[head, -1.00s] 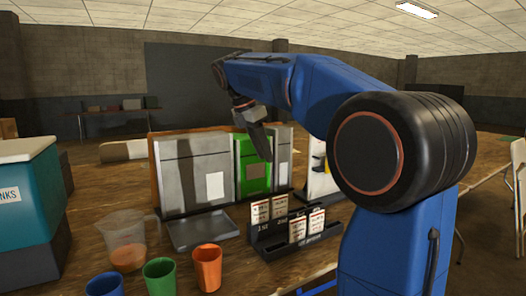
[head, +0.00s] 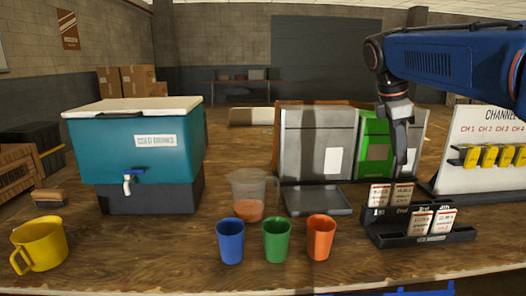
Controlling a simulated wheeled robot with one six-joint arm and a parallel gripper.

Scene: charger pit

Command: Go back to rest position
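My gripper (head: 402,150) hangs at the right of the head view, fingers pointing down. It is in front of the green panel (head: 375,140) and above the black card rack (head: 420,238), apart from the rack. The fingers are small and seen from the side, so I cannot tell whether they are open or shut. Nothing clearly shows between them. My blue arm reaches in from the right edge.
A teal cooler (head: 130,155), yellow mug (head: 40,245) and clear jug (head: 248,195) stand left of the arm. Blue (head: 230,241), green (head: 276,240) and orange (head: 320,238) cups line the front. A channel board (head: 485,135) with yellow items is at right.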

